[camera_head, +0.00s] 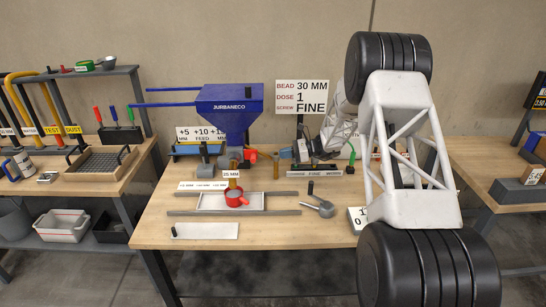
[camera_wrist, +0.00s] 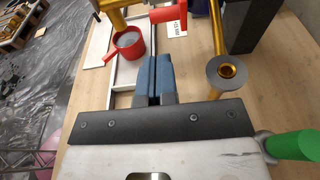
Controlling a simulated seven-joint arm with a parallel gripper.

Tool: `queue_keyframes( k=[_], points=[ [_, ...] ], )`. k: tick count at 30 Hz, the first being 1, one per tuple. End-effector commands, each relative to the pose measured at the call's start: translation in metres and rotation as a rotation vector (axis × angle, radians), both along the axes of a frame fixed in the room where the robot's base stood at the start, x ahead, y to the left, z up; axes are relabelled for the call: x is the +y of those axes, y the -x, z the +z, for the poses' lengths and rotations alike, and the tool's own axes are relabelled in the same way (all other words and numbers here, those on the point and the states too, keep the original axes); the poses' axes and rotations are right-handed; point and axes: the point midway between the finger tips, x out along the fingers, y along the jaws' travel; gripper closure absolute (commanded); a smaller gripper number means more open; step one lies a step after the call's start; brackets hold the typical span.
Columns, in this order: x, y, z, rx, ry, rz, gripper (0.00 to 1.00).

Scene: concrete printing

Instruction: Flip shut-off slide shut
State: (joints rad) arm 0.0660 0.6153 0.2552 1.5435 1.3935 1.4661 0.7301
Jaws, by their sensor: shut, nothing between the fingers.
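The blue hopper (camera_head: 230,105) marked JURBANECO stands at the back of the table, with a grey outlet below it. A red part (camera_head: 252,156) sits at the right of the outlet and looks like the shut-off slide's handle; a red end (camera_wrist: 168,14) shows at the top of the wrist view. I cannot tell the slide's position. My gripper (camera_head: 286,153) is right of the red part. In the wrist view my blue fingers (camera_wrist: 154,78) are together and empty, apart from the red end. A red cup (camera_head: 236,198) is below the outlet; it also shows in the wrist view (camera_wrist: 125,44).
A brass post with a grey round end (camera_wrist: 228,72) is close right of my fingers. A green handle (camera_wrist: 295,145) is at lower right. A white tray (camera_head: 215,207) lies between grey rails (camera_head: 240,213). The front of the table is mostly clear.

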Motion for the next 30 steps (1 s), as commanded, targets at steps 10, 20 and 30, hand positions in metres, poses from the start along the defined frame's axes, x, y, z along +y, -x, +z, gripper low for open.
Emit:
queue_keyframes(
  k=[10, 20, 30],
  points=[
    [-0.037, 0.000, 0.007, 0.000, 0.000, 0.000, 1.00],
    [-0.040, 0.000, 0.007, 0.001, 0.000, 0.000, 1.00],
    [-0.039, 0.006, 0.015, -0.012, 0.016, 0.011, 1.00]
  ],
)
